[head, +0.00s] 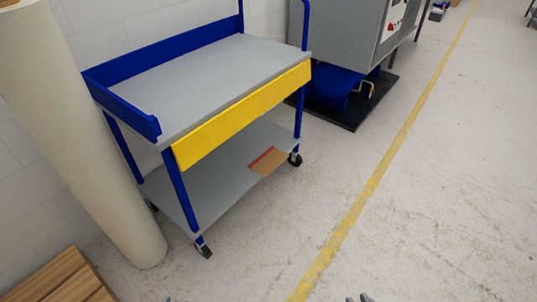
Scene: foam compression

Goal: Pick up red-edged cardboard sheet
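The red-edged cardboard sheet (271,163) is brown with a red strip along its upper left edge. It lies on the grey lower shelf of a blue trolley, near the shelf's right end by a caster. The yellow front panel of the upper deck is above it. My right gripper (357,298) shows only as two small tips at the bottom edge, with a gap between them and nothing seen in it. My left gripper (168,299) barely shows at the bottom edge, too little to tell its state. Both are well apart from the sheet.
The blue trolley's grey top (205,80) is empty. A thick beige column (85,130) stands at its left, with a wooden pallet (65,280) at bottom left. A grey machine (345,40) on a black base is behind. Floor right of the trolley is clear, crossed by a yellow line.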

